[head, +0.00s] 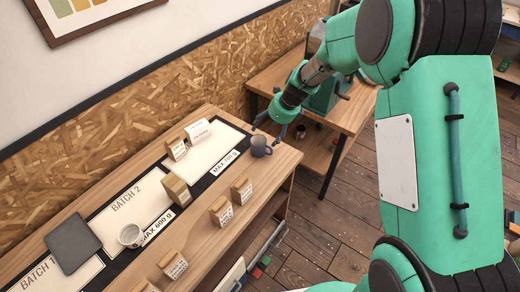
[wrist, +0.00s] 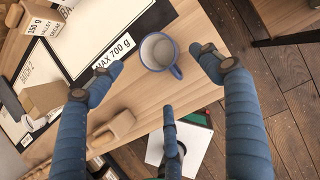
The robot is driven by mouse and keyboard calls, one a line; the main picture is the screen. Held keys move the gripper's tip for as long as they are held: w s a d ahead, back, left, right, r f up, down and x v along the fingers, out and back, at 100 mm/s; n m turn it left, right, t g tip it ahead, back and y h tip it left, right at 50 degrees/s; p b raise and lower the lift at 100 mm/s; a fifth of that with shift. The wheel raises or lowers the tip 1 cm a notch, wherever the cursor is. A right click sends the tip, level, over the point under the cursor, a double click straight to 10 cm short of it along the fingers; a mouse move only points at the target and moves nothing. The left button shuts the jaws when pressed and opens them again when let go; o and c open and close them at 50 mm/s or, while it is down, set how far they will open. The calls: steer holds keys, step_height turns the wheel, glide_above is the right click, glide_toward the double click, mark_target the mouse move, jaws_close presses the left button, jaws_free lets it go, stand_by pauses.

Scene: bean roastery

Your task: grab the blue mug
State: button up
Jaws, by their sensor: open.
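The blue mug (head: 260,146) stands upright on the wooden table near its far right end, by the MAX 700 g label. In the wrist view the mug (wrist: 158,53) has a pale inside, a blue rim and a handle at its lower right. I cannot tell how far the fingers are above the table.
A white mug (head: 131,235), a grey tray (head: 73,243) and several tan weight blocks stand on the table (head: 201,239). One block (head: 241,190) is near the front edge below the blue mug. A second wooden table (head: 345,112) stands behind, with a green machine on it.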

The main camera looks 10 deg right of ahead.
mark_target(260, 136)
steer(key=shift+b+x, duration=0.4)
steer(key=shift+x, duration=2.15)
steer(key=shift+w+f, duration=0.1)
steer(key=shift+b+x, duration=0.8)
steer(key=shift+x, duration=1.7)
steer(key=shift+w, duration=0.15)
steer(key=c, duration=1.4)
steer(key=shift+o, duration=0.2)
steer(key=shift+r, duration=0.25)
steer(key=shift+r+p, duration=0.3)
steer(key=shift+r, duration=0.3)
steer(key=shift+w+r+p, duration=0.1)
steer(key=shift+r+p, duration=0.25)
steer(key=shift+r, duration=0.65)
steer(key=s+d+r+p, duration=0.1)
steer(key=s+d, duration=0.1)
steer(key=s, duration=1.4)
steer(key=shift+r, duration=0.25)
